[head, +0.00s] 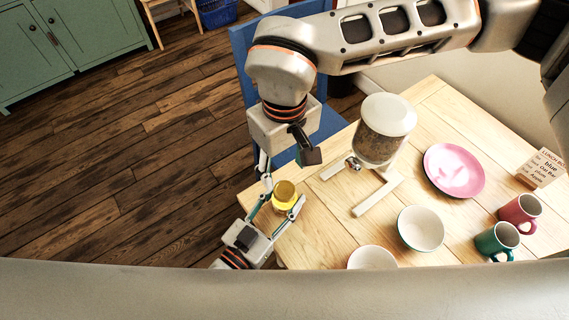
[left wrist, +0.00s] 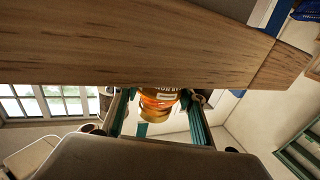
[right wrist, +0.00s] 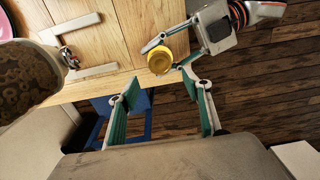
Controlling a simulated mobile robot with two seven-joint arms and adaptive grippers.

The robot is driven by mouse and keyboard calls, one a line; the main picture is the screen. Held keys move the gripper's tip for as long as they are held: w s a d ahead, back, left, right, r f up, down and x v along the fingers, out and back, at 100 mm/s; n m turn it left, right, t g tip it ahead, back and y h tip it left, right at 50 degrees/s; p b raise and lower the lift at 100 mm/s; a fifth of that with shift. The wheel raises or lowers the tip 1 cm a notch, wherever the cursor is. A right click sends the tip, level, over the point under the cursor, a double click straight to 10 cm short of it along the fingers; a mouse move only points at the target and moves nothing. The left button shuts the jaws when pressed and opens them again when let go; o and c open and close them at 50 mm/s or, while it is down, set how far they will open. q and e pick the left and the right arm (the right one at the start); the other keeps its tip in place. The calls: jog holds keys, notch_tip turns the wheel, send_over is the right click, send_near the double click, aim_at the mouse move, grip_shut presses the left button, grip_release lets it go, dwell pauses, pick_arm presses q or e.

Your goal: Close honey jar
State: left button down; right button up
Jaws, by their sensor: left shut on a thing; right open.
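The yellow-topped honey jar (head: 284,195) is at the table's near-left corner. My left gripper (head: 283,197) is shut around its sides. In the left wrist view, the jar (left wrist: 158,100) shows an orange label between the fingers. In the right wrist view, the jar (right wrist: 160,62) shows a round yellow top; I cannot tell whether this is a lid or an open rim. My right gripper (head: 287,162) is open above and a little beyond the jar. In the right wrist view, my right gripper's fingers (right wrist: 165,95) are apart with nothing between them. No separate lid shows.
A cereal dispenser (head: 382,135) on a white stand is right of the jar. A pink plate (head: 455,172), a bowl (head: 421,230), another bowl (head: 372,259), a red mug (head: 519,212) and a green mug (head: 497,240) are farther right. A blue chair (head: 243,62) stands behind the table.

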aim_at(285, 190)
jog(key=shift+f, duration=4)
